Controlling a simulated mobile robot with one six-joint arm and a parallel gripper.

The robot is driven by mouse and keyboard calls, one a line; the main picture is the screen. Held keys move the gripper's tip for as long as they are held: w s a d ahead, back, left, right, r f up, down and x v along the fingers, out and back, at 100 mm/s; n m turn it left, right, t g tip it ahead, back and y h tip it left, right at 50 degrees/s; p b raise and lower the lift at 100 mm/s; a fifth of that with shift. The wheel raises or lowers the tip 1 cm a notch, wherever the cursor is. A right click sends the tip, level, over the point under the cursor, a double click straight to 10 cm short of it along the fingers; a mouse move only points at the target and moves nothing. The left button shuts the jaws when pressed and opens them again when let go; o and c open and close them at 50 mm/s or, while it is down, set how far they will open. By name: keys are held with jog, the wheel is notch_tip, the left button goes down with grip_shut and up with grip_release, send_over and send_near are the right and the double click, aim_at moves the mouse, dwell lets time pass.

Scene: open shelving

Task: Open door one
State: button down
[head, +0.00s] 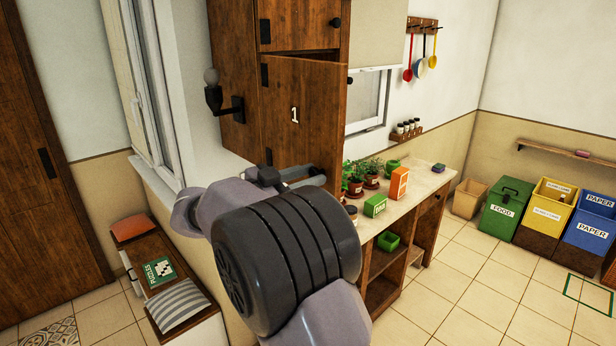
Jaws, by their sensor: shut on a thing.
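Door one (305,112) is a brown wooden door with a white "1" on it, in a wall cabinet in the upper middle of the head view. Its dark hinges are along its left edge. Its top edge stands out at an angle from the cabinet, so it looks partly open. My gripper (316,176) is at the lower part of door one, shut on it. The exact point of hold is hidden by my gripper and arm.
Another cabinet door (300,22) with a black knob is above. A wall lamp (222,97) is to the left. Below stands a counter (428,181) with potted plants (372,170) and boxes. Bins (504,208) stand at the right.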

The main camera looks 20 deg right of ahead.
jog(key=shift+r, duration=0.15)
jog(key=c, duration=1.1)
grip_release()
jog(key=v, duration=1.7)
jog(key=shift+a+p, duration=0.2)
jog(key=shift+p, duration=0.1)
